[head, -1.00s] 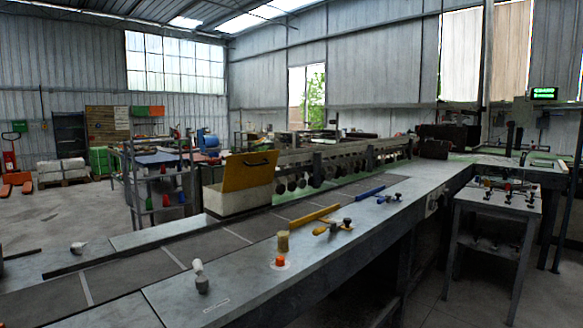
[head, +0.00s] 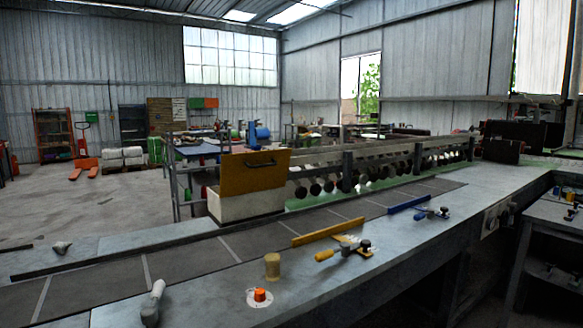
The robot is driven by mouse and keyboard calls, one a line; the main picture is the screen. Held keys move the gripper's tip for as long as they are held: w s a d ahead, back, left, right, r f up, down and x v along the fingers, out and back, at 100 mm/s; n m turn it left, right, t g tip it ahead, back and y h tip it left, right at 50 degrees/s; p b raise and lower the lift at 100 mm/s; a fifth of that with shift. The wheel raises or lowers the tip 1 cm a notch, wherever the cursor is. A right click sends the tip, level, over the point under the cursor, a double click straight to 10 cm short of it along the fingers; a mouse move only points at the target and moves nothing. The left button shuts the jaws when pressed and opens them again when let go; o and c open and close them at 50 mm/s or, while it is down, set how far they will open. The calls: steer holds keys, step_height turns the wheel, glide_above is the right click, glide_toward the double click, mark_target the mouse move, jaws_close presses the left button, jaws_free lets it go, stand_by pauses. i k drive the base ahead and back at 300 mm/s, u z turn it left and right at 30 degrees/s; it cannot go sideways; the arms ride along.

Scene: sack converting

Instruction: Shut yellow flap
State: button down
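The yellow flap (head: 240,174) stands upright, raised at the back of a cream box (head: 250,204) beside the conveyor strip. A dark handle (head: 261,163) sits on the flap's face near its top. The box looks open at the top; its inside is hidden from this low angle. My gripper is not in view.
A grey bench with a dark conveyor strip (head: 185,260) runs along the front. On it are an orange button (head: 260,295), a tan cylinder (head: 272,266), a yellow bar (head: 330,233), a blue bar (head: 408,203) and toggle clamps (head: 344,249). Open floor (head: 60,215) lies at left.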

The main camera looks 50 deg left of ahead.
mark_target(242, 173)
steer(key=u, duration=0.25)
steer(key=i, duration=0.6)
steer(key=u, duration=0.95)
steer(key=i, duration=0.4)
steer(key=u, duration=0.4)
